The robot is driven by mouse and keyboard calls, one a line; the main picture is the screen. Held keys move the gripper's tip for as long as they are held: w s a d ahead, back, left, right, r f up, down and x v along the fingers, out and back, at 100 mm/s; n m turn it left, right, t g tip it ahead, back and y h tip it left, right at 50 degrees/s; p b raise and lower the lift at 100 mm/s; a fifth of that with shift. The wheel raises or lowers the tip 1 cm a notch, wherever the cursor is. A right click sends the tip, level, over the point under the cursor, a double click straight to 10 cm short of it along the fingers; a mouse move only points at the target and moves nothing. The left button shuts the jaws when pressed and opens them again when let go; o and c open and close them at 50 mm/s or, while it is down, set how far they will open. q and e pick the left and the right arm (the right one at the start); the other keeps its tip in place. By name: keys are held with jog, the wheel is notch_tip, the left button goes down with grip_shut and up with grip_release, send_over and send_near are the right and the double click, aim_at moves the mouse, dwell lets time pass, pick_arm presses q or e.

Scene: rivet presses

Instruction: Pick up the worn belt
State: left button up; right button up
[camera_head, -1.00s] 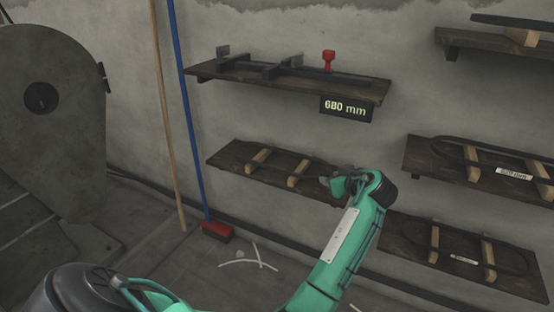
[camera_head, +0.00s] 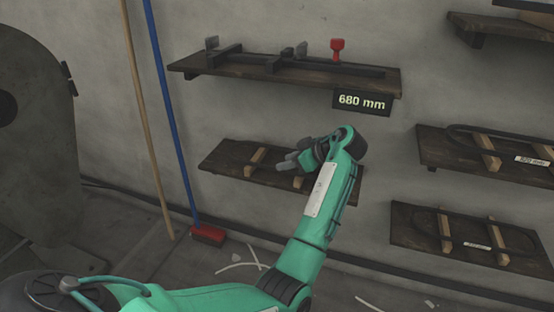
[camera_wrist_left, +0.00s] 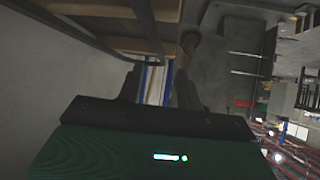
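No belt is clearly marked as worn, so I cannot tell which one it is. Dark belts lie looped around wooden blocks on the right shelves, an upper one (camera_head: 468,128) and a lower one (camera_head: 424,215), each with a pale tag. My left gripper (camera_head: 290,162) is raised in front of the lower-left shelf (camera_head: 220,156), which has pale wooden blocks. My arm hides part of this shelf. In the left wrist view the left gripper (camera_wrist_left: 157,88) has its fingers apart with nothing seen between them. My right gripper is out of view.
Above is a shelf (camera_head: 235,68) with a dark bar fixture, a red-topped part (camera_head: 337,48) and a 680 mm sign (camera_head: 362,103). A blue-handled red broom (camera_head: 208,235) and a wooden pole (camera_head: 150,150) lean at left. Pale strips (camera_head: 240,265) lie on the floor.

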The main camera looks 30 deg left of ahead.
aim_at(271, 166)
pick_arm(q)
jog(key=b+x, duration=0.1)
jog(key=x, duration=0.1)
jog(key=b+x, duration=0.1)
jog(key=x, duration=0.2)
jog(key=shift+w+a+f, duration=0.2)
grip_shut()
